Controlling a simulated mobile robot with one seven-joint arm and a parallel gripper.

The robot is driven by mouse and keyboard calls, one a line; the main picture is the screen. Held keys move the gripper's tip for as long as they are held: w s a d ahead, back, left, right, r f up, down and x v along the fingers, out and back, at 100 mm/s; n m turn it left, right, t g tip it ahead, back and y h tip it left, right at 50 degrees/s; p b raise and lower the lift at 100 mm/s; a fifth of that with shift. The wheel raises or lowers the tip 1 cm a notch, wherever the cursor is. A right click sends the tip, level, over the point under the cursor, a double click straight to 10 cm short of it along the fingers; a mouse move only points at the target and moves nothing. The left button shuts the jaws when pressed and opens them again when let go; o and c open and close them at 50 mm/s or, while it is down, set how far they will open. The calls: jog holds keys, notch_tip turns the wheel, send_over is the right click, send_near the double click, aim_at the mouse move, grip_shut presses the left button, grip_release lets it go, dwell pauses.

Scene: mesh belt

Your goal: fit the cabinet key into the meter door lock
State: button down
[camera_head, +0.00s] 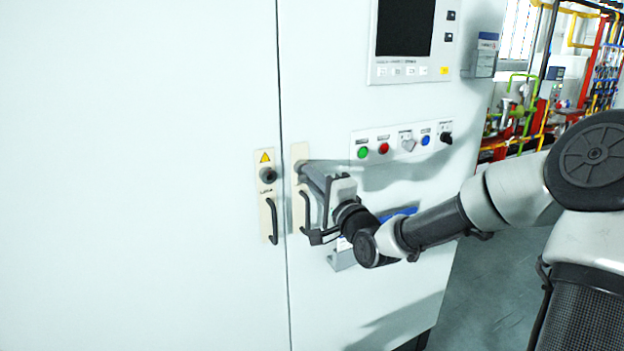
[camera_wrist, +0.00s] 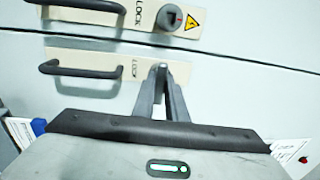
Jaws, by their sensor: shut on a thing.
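My gripper (camera_head: 304,168) is at the upper part of the right-hand cream lock plate (camera_head: 300,220), above its dark handle (camera_head: 305,212). In the wrist view my gripper (camera_wrist: 160,70) has its fingertips together at the lock end of the same plate (camera_wrist: 100,58), beside the word LOCK. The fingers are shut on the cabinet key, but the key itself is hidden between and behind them. The meter door lock is also hidden behind the fingertips, so I cannot tell how far the key is in.
A second plate with a warning triangle, a dark round lock (camera_head: 268,175) and a handle (camera_head: 270,221) is just left, across the door seam. A button panel (camera_head: 402,142) and a screen (camera_head: 405,28) are at the right. A bracket (camera_head: 341,258) is below my wrist.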

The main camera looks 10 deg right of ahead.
jog(key=shift+s, duration=0.15)
jog(key=shift+r+p+v, duration=0.15)
jog(key=shift+p+v, duration=0.6)
jog(key=shift+v, duration=0.65)
jog(key=shift+r+p+v, duration=0.2)
jog(key=shift+p+v, duration=0.5)
jog(key=shift+v, duration=0.75)
